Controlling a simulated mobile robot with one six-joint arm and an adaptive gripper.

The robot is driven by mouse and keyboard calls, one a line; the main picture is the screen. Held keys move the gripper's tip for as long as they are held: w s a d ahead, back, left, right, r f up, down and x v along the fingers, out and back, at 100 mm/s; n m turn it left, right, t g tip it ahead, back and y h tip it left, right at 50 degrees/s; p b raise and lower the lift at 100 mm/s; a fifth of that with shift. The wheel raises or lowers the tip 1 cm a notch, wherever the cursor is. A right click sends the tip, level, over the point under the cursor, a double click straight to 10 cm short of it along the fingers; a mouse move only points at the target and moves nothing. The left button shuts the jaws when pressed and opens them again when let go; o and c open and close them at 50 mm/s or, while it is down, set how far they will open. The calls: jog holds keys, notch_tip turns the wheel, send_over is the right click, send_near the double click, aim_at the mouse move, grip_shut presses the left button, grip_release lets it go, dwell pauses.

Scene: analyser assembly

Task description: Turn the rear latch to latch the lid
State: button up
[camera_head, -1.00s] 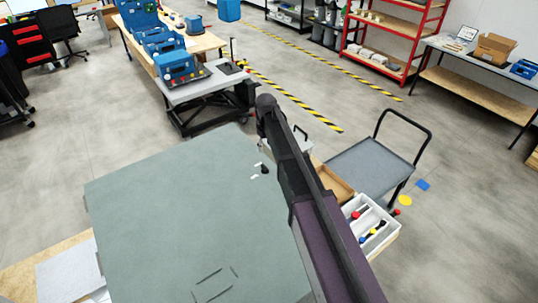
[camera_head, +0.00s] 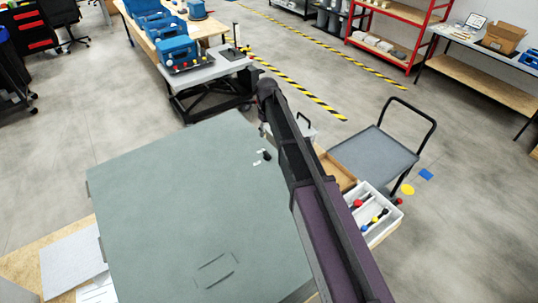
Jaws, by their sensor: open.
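The lid (camera_head: 185,190) is a large flat grey-green panel that fills the lower left of the head view and looks closed. A small black latch (camera_head: 267,156) sits near its right edge, with small white marks beside it; I cannot tell how far it is turned. A shallow rectangular outline lies on the lid near the bottom. My gripper's fingers are hidden behind the arm.
A white tray (camera_head: 383,232) with red, yellow and blue-knobbed pieces stands right of my arm. A grey cart (camera_head: 372,158) with a black handle is behind it. A lift table (camera_head: 205,74) stands at the back. Open floor lies between.

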aim_at(267, 153)
jog(key=shift+f+b, duration=6)
jog(key=shift+f, duration=0.25)
grip_shut()
jog(key=shift+d, duration=0.15)
